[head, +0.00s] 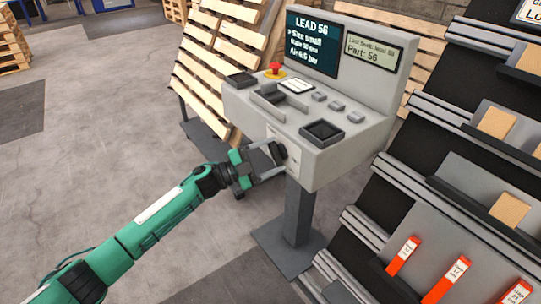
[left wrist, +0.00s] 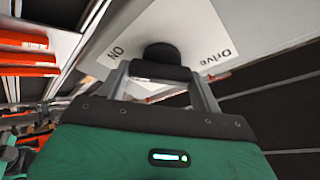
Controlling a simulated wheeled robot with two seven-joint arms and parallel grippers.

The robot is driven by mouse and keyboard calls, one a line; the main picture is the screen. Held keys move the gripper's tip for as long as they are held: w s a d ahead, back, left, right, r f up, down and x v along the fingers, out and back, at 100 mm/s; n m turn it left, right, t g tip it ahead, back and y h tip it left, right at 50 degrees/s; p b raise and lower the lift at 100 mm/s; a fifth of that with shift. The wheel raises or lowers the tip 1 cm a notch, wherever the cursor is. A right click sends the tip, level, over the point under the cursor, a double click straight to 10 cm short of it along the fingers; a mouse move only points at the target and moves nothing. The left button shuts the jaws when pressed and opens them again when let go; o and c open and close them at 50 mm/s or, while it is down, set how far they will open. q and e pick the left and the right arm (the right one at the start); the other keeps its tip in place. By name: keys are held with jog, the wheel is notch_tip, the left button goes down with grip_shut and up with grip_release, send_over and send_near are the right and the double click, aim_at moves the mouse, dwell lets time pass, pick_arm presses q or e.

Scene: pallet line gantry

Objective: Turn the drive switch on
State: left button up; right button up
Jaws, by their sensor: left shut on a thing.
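The drive switch (head: 278,152) is a black rotary knob on the front face of the grey control console (head: 345,165). In the left wrist view the black knob (left wrist: 161,54) sits on a white plate (left wrist: 205,45) printed "Drive" and "NO" as seen upside down. My left gripper (head: 273,158) is at the console's front, its two grey fingers shut on the knob. In the left wrist view the gripper (left wrist: 161,72) has one finger on each side of the knob. The knob's pointer mark is hidden. My right gripper is not in view.
The console top bears a red emergency button (head: 275,69), several grey buttons and black trays (head: 322,131). A screen (head: 313,43) reads "LEAD 56". Wooden pallets (head: 225,65) lean behind. A rack (head: 440,190) with orange-labelled items stands close on the right. The floor at left is clear.

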pick_arm(q)
jog(key=m+g, duration=0.1)
jog(key=m, duration=0.1)
jog(key=m+y+p, duration=0.1)
jog(key=m, duration=0.1)
jog(key=shift+m+g, duration=0.4)
jog(key=shift+m+g+y+p, duration=0.3)
jog(key=shift+m+y+p, duration=0.3)
jog(key=shift+m, duration=1)
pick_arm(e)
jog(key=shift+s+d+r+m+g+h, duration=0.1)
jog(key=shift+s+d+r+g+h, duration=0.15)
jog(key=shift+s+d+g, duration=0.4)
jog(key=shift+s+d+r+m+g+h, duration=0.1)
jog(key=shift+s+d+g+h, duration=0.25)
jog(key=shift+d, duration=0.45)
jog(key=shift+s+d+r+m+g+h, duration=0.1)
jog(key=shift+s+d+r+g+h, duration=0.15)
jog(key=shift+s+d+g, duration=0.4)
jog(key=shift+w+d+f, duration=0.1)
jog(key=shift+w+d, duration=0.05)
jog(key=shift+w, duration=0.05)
pick_arm(q)
jog(key=o, duration=1)
jog(key=shift+a, duration=0.1)
jog(key=v, duration=1.3)
jog(key=shift+s+a, duration=0.15)
jog(key=shift+a, duration=0.15)
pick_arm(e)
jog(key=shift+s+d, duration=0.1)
